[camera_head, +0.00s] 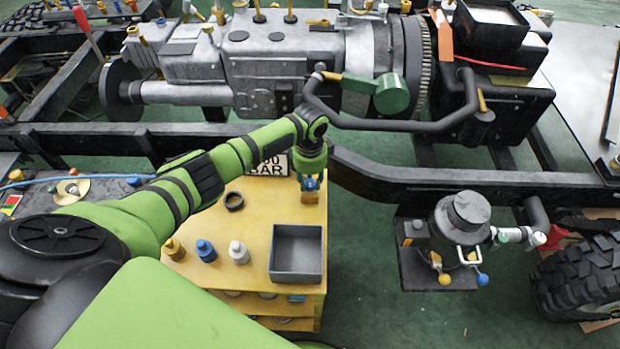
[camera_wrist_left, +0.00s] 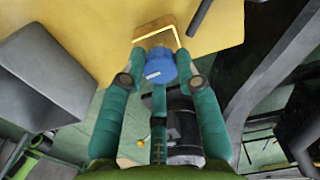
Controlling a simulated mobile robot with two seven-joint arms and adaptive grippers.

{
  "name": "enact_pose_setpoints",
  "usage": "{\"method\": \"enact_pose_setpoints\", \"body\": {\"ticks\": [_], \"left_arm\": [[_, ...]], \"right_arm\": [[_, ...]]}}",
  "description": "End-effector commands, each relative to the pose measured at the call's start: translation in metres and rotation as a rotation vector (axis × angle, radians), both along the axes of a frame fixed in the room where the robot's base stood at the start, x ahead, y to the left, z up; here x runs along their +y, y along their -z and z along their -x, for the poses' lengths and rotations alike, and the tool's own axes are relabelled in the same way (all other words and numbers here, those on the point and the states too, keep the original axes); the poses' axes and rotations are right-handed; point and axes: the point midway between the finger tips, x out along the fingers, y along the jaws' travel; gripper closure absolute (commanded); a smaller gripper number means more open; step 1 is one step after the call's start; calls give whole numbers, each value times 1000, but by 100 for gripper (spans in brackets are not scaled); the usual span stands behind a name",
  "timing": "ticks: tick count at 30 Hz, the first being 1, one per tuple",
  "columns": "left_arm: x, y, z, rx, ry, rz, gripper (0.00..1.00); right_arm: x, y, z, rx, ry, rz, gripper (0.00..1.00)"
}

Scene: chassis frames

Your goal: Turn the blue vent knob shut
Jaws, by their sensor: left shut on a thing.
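The blue vent knob (camera_wrist_left: 160,66) has a white mark on its face and sits in front of a brass-coloured block (camera_wrist_left: 155,30) at the edge of the yellow bench. My left gripper (camera_wrist_left: 159,82) has its green fingers closed around the knob's sides. In the head view the left gripper (camera_head: 311,176) points down at the bench's back right corner, with a bit of the blue knob (camera_head: 310,184) showing between its fingers above the block (camera_head: 309,197). Part of the knob is hidden by the fingers. My right gripper does not show.
A black chassis rail (camera_head: 440,185) runs just behind and right of the gripper. A pump with a blue-tipped lever (camera_head: 482,279) stands at right.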

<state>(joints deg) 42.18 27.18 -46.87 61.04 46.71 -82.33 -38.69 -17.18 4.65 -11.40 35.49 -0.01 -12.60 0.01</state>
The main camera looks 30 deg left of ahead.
Motion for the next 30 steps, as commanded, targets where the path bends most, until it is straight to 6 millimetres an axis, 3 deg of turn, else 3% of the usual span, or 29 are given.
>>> {"method": "enact_pose_setpoints", "body": {"ticks": [23,24,25,30], "left_arm": [[0,1,1,1,105,0,100],[0,1,1,1,105,0,60],[0,1,1,1,105,0,48],[0,1,0,1,104,0,44]], "right_arm": [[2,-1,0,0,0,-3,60],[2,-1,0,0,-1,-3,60],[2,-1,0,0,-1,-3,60],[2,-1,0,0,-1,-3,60]]}}
